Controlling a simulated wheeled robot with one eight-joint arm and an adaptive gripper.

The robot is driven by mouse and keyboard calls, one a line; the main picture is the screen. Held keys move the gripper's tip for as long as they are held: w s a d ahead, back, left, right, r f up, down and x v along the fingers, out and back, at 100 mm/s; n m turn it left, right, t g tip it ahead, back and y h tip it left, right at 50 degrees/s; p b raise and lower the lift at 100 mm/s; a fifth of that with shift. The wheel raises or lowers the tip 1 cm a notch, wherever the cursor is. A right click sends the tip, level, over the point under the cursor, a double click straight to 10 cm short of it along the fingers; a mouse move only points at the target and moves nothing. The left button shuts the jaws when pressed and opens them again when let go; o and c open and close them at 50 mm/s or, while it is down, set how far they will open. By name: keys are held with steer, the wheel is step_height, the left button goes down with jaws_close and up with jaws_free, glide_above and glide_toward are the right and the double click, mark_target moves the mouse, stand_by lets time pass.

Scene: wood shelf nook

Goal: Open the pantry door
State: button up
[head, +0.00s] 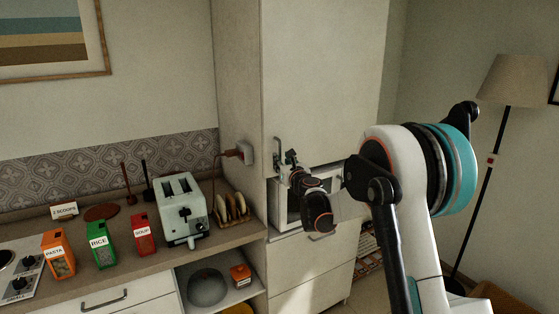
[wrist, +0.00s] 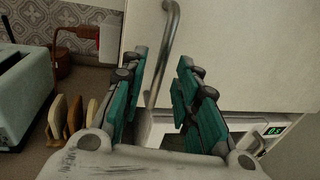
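The pantry door (head: 325,75) is the tall pale upper door of the cabinet, and it looks closed. Its grey bar handle (head: 277,147) is upright near the door's lower left corner. In the wrist view the door (wrist: 240,50) fills the upper right, and the handle (wrist: 168,40) runs down into the space between my fingers. My gripper (head: 284,165) is at the handle's lower end. In the wrist view my gripper (wrist: 162,75) is open, with its teal fingers apart on either side of the handle. The left finger is closer to it; contact cannot be told.
A microwave (head: 290,210) sits in the cabinet below the door. A toaster (head: 181,210), a rack of bread slices (head: 232,208) and food boxes (head: 99,243) stand on the counter at left. A floor lamp (head: 512,80) stands at right.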

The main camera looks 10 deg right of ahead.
steer(key=shift+w+a, duration=0.2)
steer(key=shift+w, duration=1.7)
steer(key=shift+c, duration=0.6)
jaws_close()
